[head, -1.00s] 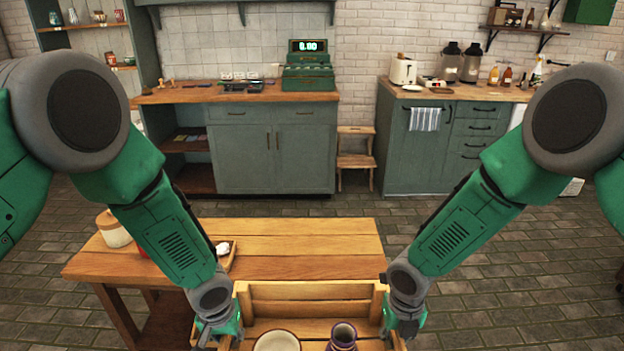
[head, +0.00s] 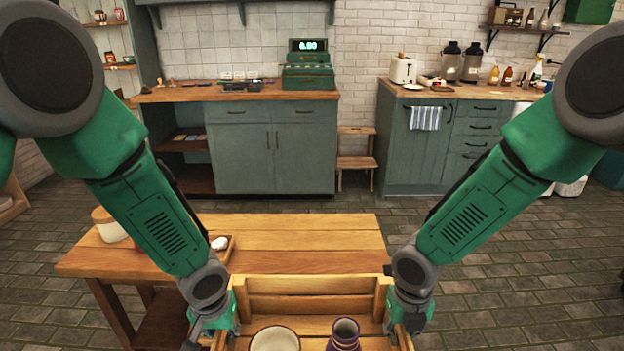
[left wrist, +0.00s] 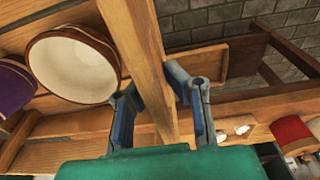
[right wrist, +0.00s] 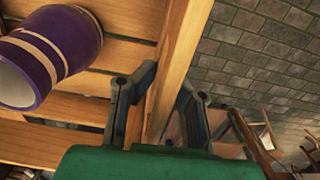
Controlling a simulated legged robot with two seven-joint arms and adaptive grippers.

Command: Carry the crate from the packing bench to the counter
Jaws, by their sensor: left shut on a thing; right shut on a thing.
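The wooden crate (head: 310,285) is at the bottom of the head view, close to my body, by the near edge of the packing bench (head: 300,240). A white bowl (head: 275,340) and a purple vase (head: 344,335) are inside it. My left gripper (left wrist: 160,105) is shut on the crate's left side wall (left wrist: 140,50). My right gripper (right wrist: 158,110) is shut on its right side wall (right wrist: 180,50). The bowl (left wrist: 75,65) shows in the left wrist view, and the vase (right wrist: 50,55) lies toward the camera in the right wrist view. The crate's underside is hidden.
A green counter with a wooden top (head: 180,95) and a cash register (head: 308,70) stands at the back. Another counter (head: 465,92) stands at back right, with a step stool (head: 357,162) between. A jar (head: 108,225) and small tray (head: 228,250) sit on the bench. Floor at right is clear.

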